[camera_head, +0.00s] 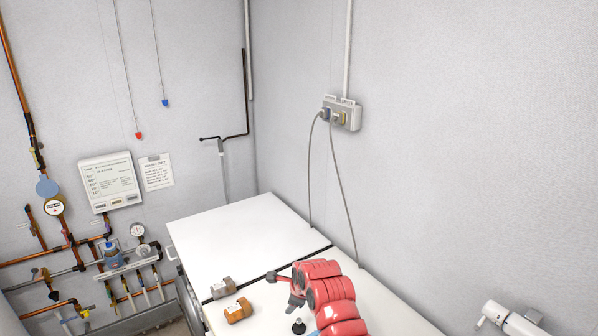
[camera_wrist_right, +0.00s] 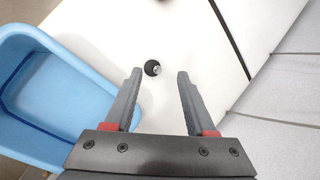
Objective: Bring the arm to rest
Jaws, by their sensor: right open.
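My right arm comes in at the bottom of the head view as red ribbed links. Its dark grey right gripper (camera_head: 295,301) shows only partly there, over the white top of the nearer machine (camera_head: 375,305). In the right wrist view the two grey fingers of the right gripper (camera_wrist_right: 157,76) are apart with nothing held between them. A small black knob-like object (camera_wrist_right: 153,68) stands on the white top beyond the fingertips; it also shows in the head view (camera_head: 298,326). My left gripper is in neither view.
A blue tub (camera_wrist_right: 60,110) lies at left in the wrist view. Walls stand behind, with a socket (camera_head: 342,113), cables, and pipes at left.

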